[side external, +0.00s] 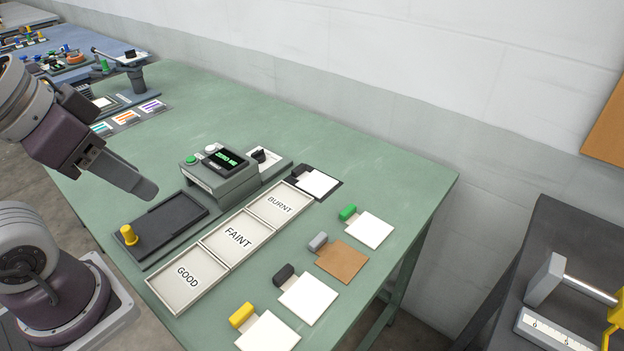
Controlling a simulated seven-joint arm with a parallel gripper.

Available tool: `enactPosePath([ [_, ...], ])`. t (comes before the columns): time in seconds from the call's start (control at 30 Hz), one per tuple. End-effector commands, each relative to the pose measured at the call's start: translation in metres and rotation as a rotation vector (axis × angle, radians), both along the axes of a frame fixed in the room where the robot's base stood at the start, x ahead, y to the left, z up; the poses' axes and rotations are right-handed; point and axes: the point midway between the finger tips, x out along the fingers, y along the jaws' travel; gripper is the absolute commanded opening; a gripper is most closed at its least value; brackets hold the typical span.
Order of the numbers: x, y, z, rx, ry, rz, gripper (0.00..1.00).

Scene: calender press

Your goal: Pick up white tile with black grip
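A white tile (309,299) with a black grip (284,274) lies flat on the green table (350,150) in the front row, between the tile with a grey grip and the one with a yellow grip. My gripper (148,190) hangs above the table at the left, over the dark tray side of the press and well away from this tile. Its fingers appear edge-on, so the gap between them cannot be told. I see nothing held in it.
Other tiles have green (347,212), grey (318,242) and yellow (242,315) grips. Another white tile (317,183) lies on a black pad. Trays marked GOOD (165,289), FAINT (218,257) and BURNT (262,215) adjoin the grey press (220,185). A yellow knob (128,235) stands upright.

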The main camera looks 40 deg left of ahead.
Motion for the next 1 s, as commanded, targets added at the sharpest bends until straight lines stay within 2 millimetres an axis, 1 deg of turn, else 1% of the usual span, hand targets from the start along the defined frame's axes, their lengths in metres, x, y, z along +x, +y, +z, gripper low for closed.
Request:
enactPosePath([
  [0.1,0.000,0.000,0.000,0.000,0.000,0.000,0.36],
  [0.13,0.000,0.000,0.000,0.000,0.000,0.000,0.42],
  [0.37,0.000,0.000,0.000,-0.002,0.000,0.002,0.42],
  [0.43,0.008,-0.003,0.003,-0.044,0.008,0.049,0.42],
  [0.47,0.016,-0.005,0.005,-0.086,0.015,0.096,0.42],
  [0.53,0.047,-0.012,0.012,-0.240,0.047,0.285,0.42],
  [0.57,0.066,-0.016,0.014,-0.324,0.066,0.399,0.42],
  [0.6,0.096,-0.018,0.015,-0.443,0.095,0.576,0.42],
  [0.67,0.143,-0.018,0.011,-0.617,0.139,0.869,0.42],
  [0.7,0.176,-0.015,0.003,-0.724,0.166,1.077,0.42],
  [0.73,0.201,-0.011,-0.006,-0.799,0.183,1.240,0.42],
  [0.77,0.225,-0.005,-0.018,-0.871,0.196,1.406,0.42],
  [0.8,0.256,0.004,-0.037,-0.956,0.205,1.632,0.42],
  [0.87,0.297,0.021,-0.070,-1.068,0.197,1.955,0.42],
  [0.9,0.318,0.033,-0.094,-1.130,0.179,2.153,0.42],
  [1.0,0.354,0.060,-0.148,-1.248,0.101,2.538,0.42],
])
